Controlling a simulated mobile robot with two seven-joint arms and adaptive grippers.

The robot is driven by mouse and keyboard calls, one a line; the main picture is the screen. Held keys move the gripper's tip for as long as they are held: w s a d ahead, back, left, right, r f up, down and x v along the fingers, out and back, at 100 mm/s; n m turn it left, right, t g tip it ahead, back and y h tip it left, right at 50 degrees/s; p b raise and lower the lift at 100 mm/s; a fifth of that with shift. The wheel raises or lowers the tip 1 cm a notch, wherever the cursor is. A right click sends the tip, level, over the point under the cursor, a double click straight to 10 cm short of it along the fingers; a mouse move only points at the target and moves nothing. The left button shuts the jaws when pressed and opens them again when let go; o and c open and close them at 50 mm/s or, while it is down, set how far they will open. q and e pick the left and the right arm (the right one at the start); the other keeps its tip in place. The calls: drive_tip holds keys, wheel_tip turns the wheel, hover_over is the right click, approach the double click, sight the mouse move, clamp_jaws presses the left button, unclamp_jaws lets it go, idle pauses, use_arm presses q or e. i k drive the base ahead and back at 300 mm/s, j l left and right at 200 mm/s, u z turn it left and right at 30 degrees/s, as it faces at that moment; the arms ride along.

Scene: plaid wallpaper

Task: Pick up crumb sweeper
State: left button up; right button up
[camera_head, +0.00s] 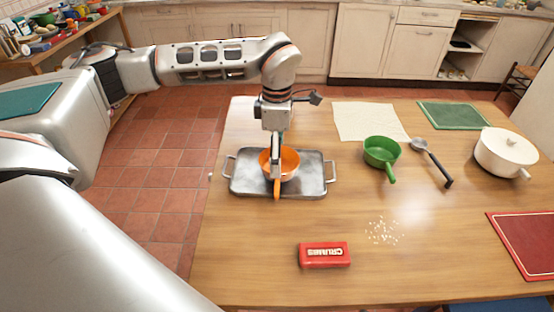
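The crumb sweeper is most likely the red block (325,254) with white lettering that looks like "CRUMBS". It lies on the near part of the wooden table, with small white crumbs (383,232) to its right. My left gripper (276,176) points down over an orange pan (291,164) on a metal tray (246,187), left of and beyond the red block. The fingers are seen nearly edge-on in front of the pan, near its handle. I cannot tell whether they are open, shut or holding it. My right gripper is not in view.
The wooden table (240,255) is bare around the red block. A cream cloth (368,121), a green board (453,115) and a red board (525,242) lie flat.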

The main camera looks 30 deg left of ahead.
sight(312, 254)
drive_tip(key=k, duration=1)
